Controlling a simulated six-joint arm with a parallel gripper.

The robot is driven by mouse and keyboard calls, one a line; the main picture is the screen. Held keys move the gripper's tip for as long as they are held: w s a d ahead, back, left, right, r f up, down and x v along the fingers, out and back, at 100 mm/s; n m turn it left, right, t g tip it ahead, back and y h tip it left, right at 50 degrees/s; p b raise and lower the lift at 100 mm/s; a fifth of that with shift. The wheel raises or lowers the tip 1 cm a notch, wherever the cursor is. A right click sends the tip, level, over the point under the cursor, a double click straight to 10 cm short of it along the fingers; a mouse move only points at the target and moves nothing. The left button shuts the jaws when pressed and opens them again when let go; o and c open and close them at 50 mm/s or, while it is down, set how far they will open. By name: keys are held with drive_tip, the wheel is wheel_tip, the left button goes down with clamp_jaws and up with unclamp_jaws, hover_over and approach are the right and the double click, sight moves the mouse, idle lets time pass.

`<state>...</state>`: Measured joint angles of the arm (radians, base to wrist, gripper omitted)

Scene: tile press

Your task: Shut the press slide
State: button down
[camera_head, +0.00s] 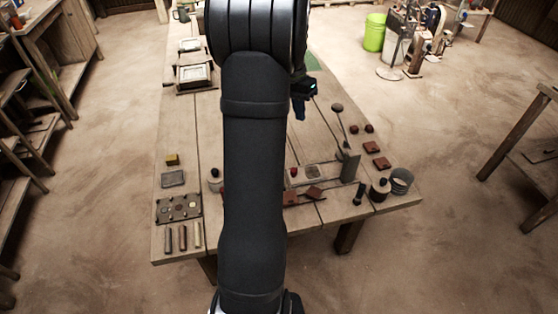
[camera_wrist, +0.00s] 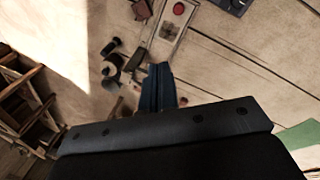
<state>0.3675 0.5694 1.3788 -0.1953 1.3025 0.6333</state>
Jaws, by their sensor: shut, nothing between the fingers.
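The press stands on the right half of the table in the head view, with a grey block (camera_head: 349,167) and a lever topped by a dark knob (camera_head: 337,107). A low pale strip, which appears to be the slide (camera_head: 330,180), reaches out left of the block. A red knob (camera_head: 294,172) and a grey tile (camera_head: 313,172) are at it. In the wrist view the red knob (camera_wrist: 179,8) shows at the top edge. My gripper (camera_head: 299,116) is shut and empty, above the table and behind the press, apart from it. Its fingers (camera_wrist: 158,72) show in the wrist view.
Red tiles (camera_head: 381,163), dark-red balls (camera_head: 369,128), a dark-topped jar (camera_head: 380,189) and a grey cup (camera_head: 401,181) stand right of the press. A holed tray (camera_head: 178,208) lies at the left. My arm hides the table's middle.

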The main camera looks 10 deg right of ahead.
sight(314, 169)
drive_tip(key=a+f+n+h, duration=0.2)
drive_tip(key=a+f+n, duration=0.2)
drive_tip(key=n, duration=0.4)
drive_tip(key=w+a+f+n+h, duration=0.1)
drive_tip(key=a+f+n+h, duration=0.1)
drive_tip(key=a+f+n, duration=0.2)
drive_tip(key=a+f+n+h, duration=0.3)
drive_tip(key=f+n, duration=0.5)
drive_tip(key=n, duration=0.5)
drive_tip(key=shift+w+a+f+n+g, duration=0.3)
drive_tip(key=shift+w+a+f+n, duration=0.05)
drive_tip(key=shift+w+a+n, duration=0.05)
drive_tip(key=x, duration=0.9)
drive_tip(key=shift+d+f, duration=0.25)
drive_tip(key=shift+d, duration=0.05)
drive_tip(key=d, duration=1.2)
drive_tip(key=shift+r, duration=0.1)
